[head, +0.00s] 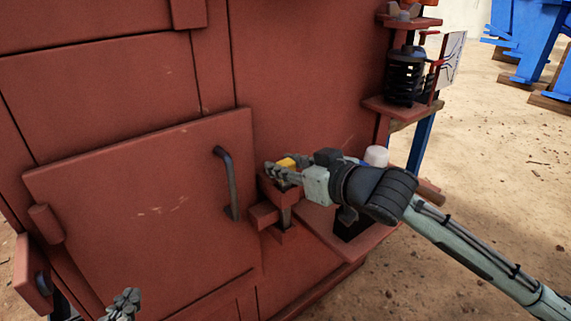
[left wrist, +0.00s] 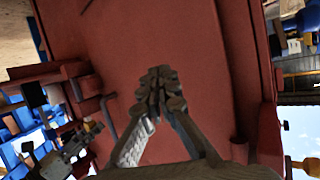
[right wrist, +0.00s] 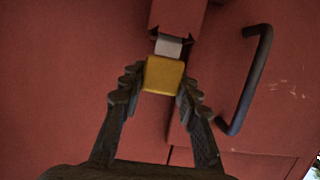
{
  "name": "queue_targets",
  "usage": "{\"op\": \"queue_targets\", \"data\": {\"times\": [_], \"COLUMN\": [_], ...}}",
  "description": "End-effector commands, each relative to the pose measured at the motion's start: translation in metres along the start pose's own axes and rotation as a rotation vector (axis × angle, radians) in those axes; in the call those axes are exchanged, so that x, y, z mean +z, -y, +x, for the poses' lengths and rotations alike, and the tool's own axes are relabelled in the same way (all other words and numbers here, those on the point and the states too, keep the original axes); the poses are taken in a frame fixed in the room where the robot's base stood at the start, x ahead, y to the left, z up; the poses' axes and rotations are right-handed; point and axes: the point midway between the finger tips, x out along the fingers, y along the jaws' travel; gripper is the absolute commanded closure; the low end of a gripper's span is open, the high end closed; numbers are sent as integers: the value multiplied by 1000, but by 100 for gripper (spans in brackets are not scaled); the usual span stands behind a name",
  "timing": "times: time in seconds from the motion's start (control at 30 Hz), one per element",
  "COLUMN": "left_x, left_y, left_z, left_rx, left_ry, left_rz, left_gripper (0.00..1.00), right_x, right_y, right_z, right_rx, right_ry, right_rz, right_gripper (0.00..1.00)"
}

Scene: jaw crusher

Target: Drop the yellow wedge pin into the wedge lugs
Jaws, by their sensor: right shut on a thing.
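The yellow wedge pin (head: 287,162) has a yellow head and a grey shank. My right gripper (head: 282,173) is shut on its head, just above the red wedge lugs (head: 264,216) beside the door handle. In the right wrist view the yellow head (right wrist: 163,75) sits between the two fingers, and its grey shank (right wrist: 168,46) meets a red lug (right wrist: 178,15). In the head view a grey bar shows between the lugs, under the gripper. How deep the shank sits is hidden. My left gripper (head: 127,302) is low at the left, its fingertips together and empty in the left wrist view (left wrist: 160,88).
A red door (head: 140,210) with a dark bar handle (head: 228,183) fills the left. A red shelf (head: 370,240) carries a white-topped object (head: 376,155) beside my right arm. A black spring (head: 404,78) stands at the upper right. Sandy ground lies open at the right.

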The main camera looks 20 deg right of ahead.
Motion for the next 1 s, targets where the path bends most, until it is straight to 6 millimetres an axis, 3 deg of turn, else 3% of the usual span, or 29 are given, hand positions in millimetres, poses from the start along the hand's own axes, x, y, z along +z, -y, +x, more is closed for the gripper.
{"op": "queue_targets", "data": {"times": [0.9,0.93,1.0], "left_x": [-16,-16,-16], "left_y": [-8,-8,-8], "left_z": [0,0,0], "left_rx": [16,16,16], "left_ry": [-75,-75,-75], "left_rz": [-7,-7,-7], "left_gripper": [100,100,100], "right_x": [4,4,4], "right_y": [0,0,0], "right_z": [2,2,2], "right_rx": [0,0,0], "right_ry": [-3,-3,-3], "right_rz": [-1,-1,-1], "right_gripper": [100,66,58]}}
